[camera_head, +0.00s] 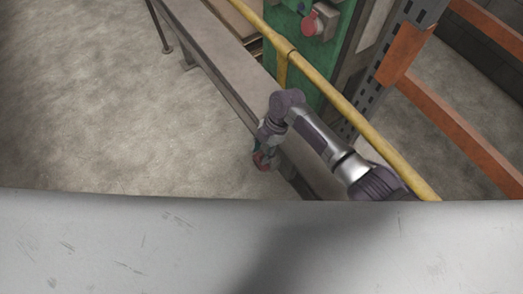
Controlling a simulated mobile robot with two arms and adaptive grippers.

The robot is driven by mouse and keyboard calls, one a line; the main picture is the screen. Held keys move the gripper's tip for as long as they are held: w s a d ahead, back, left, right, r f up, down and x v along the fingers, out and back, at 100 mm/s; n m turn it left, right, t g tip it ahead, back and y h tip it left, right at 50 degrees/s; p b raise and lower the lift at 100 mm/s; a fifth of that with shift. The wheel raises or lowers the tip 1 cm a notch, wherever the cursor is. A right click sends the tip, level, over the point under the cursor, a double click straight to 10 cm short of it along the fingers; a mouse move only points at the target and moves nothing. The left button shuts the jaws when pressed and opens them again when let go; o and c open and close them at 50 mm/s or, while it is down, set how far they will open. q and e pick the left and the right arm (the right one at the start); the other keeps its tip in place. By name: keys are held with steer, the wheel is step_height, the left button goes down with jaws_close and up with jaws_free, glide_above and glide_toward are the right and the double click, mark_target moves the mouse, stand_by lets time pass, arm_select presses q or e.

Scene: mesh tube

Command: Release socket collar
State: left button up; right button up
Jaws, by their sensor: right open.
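A red round fitting (311,24) with a grey part beside it sits on the face of a green cabinet (285,45) at the top middle. It may be the socket with its collar, but it is too small to tell. My right gripper (262,162) hangs at the end of my right arm, near the middle, well below the red fitting in the picture and apart from it. It is open. A small reddish patch shows at its fingers; I cannot tell what it is. My left gripper is not in view.
A yellow rail (345,105) runs diagonally in front of the green cabinet, with a post near it. A long grey bench (215,45) stands left of the cabinet. An orange and grey rack (455,115) stands at the right. Concrete floor (110,110) at the left is clear.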

steer(key=v, duration=1.1)
steer(key=shift+r, duration=0.4)
steer(key=shift+w, duration=0.1)
